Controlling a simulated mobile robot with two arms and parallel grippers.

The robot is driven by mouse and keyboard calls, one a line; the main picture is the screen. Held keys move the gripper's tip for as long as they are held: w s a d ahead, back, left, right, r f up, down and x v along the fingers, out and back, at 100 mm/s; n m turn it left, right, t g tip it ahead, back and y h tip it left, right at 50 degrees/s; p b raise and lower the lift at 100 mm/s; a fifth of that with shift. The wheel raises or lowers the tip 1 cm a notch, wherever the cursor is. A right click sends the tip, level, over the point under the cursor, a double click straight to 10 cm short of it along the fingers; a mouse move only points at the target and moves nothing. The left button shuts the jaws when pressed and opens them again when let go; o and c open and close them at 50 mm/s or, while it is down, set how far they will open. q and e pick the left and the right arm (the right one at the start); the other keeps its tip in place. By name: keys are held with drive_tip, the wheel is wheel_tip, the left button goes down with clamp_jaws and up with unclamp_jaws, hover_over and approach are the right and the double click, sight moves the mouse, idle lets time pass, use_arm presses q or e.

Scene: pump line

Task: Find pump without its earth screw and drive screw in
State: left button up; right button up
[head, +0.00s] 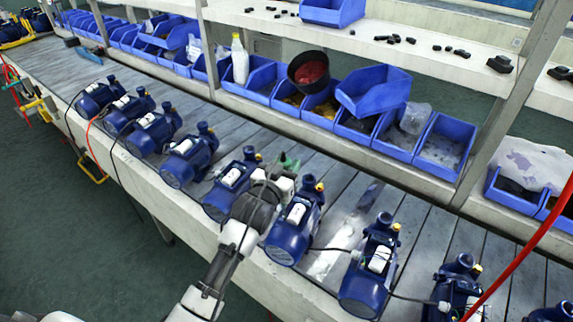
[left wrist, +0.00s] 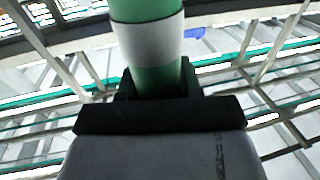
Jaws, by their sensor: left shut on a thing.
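A row of blue pumps stands along the slatted bench (head: 340,205). They include one left of my arm (head: 228,180), one just right of it (head: 292,228) and another farther right (head: 370,268). My left gripper (head: 282,172) is above the bench between two pumps. It is shut on a green and white cylinder (left wrist: 148,45), which looks like a tool handle; its green end (head: 290,162) shows in the head view. The tool's tip is hidden. The earth screws are too small to make out. My right gripper is not in view.
Blue bins (head: 443,145) line the shelf behind the pumps, with a white bottle (head: 240,60) and a black bucket (head: 308,72) among them. A red hose (head: 530,240) crosses at the right. Cables (head: 330,249) lie between pumps.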

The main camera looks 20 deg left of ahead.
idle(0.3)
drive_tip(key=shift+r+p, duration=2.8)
